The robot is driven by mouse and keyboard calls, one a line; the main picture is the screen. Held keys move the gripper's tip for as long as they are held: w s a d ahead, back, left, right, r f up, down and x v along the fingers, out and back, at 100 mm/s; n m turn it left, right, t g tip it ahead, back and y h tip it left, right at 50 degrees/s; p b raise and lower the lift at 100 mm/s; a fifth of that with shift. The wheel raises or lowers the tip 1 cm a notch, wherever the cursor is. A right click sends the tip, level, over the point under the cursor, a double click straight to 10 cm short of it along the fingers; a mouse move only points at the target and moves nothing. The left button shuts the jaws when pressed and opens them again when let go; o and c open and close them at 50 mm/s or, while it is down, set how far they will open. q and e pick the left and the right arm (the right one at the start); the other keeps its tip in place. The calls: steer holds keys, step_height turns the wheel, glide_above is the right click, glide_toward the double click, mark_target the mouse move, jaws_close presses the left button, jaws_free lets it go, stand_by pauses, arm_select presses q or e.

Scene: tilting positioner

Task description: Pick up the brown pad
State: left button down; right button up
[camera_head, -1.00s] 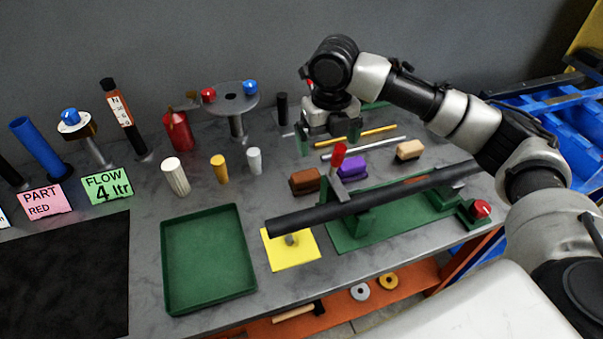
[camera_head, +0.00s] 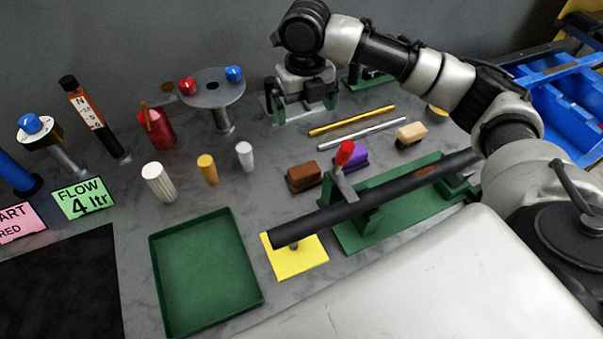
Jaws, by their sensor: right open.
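The brown pad (camera_head: 304,177) is a small dark brown block lying on the grey table, left of the purple pad (camera_head: 352,158) and behind the black bar. My right gripper (camera_head: 305,107) points down with its green-tipped fingers apart. It is empty, behind the brown pad and clear of it. My left gripper is not in view.
A long black bar (camera_head: 385,196) on a green stand runs just in front of the pads, with a red-topped lever (camera_head: 345,155). A yellow rod (camera_head: 350,121) and a silver rod (camera_head: 362,137) lie behind. A green tray (camera_head: 205,270) is front left; a tan pad (camera_head: 411,134) is right.

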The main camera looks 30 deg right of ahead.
steer(key=f+b, duration=0.1)
steer(key=b, duration=0.7)
glide_above(304, 169)
steer(key=s, duration=0.1)
step_height(304, 169, down, 13)
steer(key=shift+a+f, duration=0.1)
steer(key=shift+w+f, duration=0.2)
steer(key=shift+f, duration=1.15)
steer(key=shift+w+f, duration=0.2)
steer(key=shift+f, duration=1.1)
steer(key=c, duration=0.8)
steer(key=shift+o, duration=0.2)
step_height(304, 169, up, 10)
